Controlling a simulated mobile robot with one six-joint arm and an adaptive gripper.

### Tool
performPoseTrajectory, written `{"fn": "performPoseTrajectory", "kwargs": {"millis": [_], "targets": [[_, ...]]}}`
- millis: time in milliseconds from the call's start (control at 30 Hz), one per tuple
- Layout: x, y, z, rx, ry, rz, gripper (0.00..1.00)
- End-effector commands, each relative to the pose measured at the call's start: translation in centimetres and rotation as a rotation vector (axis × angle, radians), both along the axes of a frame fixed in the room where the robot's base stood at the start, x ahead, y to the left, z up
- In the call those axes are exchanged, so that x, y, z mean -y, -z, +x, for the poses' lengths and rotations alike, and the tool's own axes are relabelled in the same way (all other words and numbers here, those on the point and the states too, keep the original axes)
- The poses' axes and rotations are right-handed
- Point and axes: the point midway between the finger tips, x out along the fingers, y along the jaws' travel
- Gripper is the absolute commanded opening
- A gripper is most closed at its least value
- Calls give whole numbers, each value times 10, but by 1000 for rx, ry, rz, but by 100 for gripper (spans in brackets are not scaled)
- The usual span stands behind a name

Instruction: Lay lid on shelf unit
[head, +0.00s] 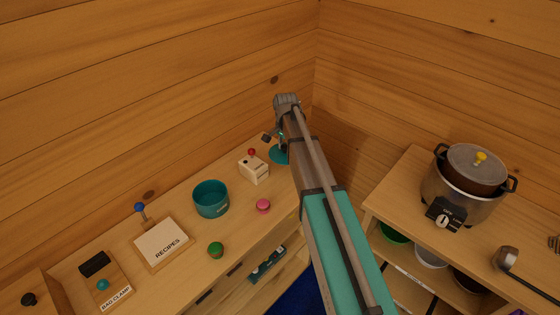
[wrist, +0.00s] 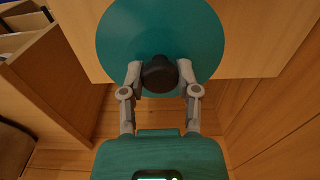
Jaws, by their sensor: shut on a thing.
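My gripper (wrist: 160,76) is shut on the black knob (wrist: 159,72) of a round teal lid (wrist: 155,25). In the head view the lid (head: 279,154) shows in part beside my arm, at the far right end of the left wooden unit (head: 185,275). In the wrist view the lid overlaps the unit's pale top (wrist: 265,40) and its edge. I cannot tell whether the lid touches the top. My arm hides much of the gripper (head: 277,139) in the head view.
On the left unit stand a teal pot (head: 211,199), a white box with a red knob (head: 254,168), a pink knob (head: 263,206), a green knob (head: 216,250) and a recipes box (head: 161,243). A cooker (head: 463,185) stands on the right unit (head: 400,190). Log walls close the corner.

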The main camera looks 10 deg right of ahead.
Motion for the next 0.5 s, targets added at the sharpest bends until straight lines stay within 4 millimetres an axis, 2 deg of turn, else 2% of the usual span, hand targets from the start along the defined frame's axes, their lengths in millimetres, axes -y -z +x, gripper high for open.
{"fn": "performPoseTrajectory", "kwargs": {"millis": [33, 200, 500], "targets": [[-1, 11, 6, 0, 0, 0, 0], [-4, 26, 19, 0, 0, 0, 0], [-6, 37, 29, 0, 1, 0, 0]]}}
